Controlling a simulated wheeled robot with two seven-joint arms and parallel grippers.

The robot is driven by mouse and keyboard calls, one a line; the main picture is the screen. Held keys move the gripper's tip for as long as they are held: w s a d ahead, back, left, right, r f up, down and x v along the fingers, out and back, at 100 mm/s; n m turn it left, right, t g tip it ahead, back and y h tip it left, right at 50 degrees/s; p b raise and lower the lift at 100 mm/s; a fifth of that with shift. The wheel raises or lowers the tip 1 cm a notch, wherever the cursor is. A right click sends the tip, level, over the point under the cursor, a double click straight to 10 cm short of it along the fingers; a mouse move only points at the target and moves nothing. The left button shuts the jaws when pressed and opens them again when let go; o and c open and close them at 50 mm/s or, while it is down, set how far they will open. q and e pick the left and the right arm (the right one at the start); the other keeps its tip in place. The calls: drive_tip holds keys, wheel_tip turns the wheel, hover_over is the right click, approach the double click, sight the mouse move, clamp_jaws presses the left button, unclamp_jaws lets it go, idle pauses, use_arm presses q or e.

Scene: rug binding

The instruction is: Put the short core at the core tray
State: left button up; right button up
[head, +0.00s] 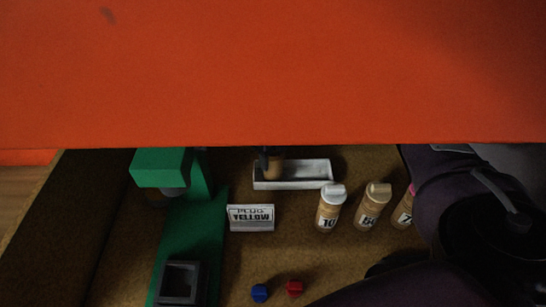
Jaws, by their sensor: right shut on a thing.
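A short brown cylinder, which looks like the short core (276,166), is upright at the left part of a white tray (292,184), which looks like the core tray. Dark fingertips of my right gripper (264,160) show against the cylinder's left side, shut on it. The rest of that gripper is hidden behind the large orange surface. I cannot tell whether the cylinder touches the tray floor. My left gripper is not in view.
A large orange surface (270,70) blocks the upper half. Numbered bottle-like cylinders (329,212) stand right of the sign. Blue (260,293) and red (295,288) pieces lie in front.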

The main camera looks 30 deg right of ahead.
drive_tip(key=shift+f, duration=0.15)
drive_tip(key=o, duration=1.1)
wheel_tip(320, 180, up, 11)
drive_tip(key=p, duration=0.3)
drive_tip(key=shift+f, duration=0.1)
drive_tip(key=shift+r, duration=0.8)
